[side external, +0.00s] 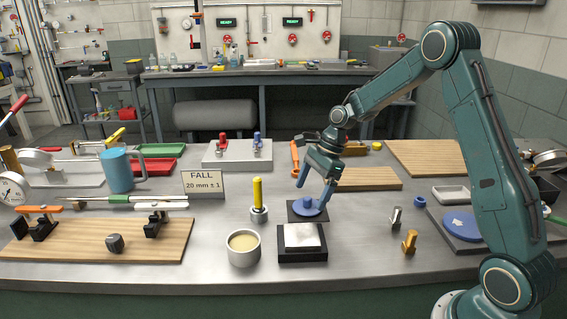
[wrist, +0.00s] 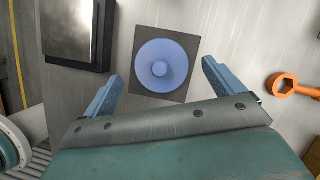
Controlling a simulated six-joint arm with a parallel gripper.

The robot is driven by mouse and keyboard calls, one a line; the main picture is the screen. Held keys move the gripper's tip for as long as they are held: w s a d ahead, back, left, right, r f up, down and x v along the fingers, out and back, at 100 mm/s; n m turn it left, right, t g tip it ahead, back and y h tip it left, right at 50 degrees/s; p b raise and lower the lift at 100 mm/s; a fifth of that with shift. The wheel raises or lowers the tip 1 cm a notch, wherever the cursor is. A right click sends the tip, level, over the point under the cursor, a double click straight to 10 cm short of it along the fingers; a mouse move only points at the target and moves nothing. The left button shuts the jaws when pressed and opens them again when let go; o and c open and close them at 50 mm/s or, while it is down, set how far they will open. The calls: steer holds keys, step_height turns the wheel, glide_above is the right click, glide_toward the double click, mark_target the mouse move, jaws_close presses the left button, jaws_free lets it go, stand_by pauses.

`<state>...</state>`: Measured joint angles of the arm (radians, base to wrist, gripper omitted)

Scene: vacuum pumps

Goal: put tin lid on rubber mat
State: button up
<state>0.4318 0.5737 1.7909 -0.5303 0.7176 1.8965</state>
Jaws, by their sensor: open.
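The tin lid, a round blue disc with a raised centre knob (side external: 308,206), lies flat on the dark square rubber mat (side external: 293,216). In the wrist view the lid (wrist: 162,66) sits near the middle of the mat (wrist: 142,90), with a dark border showing all around. My gripper (side external: 313,194) is open and empty just above the lid. In the wrist view its two blue fingers stand apart to the left and right of the mat, and I see no finger on the lid. In the side view one finger partly overlaps the lid's right edge.
A black block with a pale metal top (side external: 302,236) stands just in front of the mat. An open tin with cream contents (side external: 243,247) and a yellow-handled tool in a holder (side external: 258,198) stand to the left. An orange wrench (wrist: 292,86) lies to the right in the wrist view.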

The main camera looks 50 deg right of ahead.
steer(key=v, duration=1)
steer(key=shift+r, duration=0.2)
steer(key=shift+d, duration=0.15)
jaws_close()
steer(key=shift+r, duration=0.1)
stand_by(1.2)
step_height(320, 180, up, 12)
stand_by(2.1)
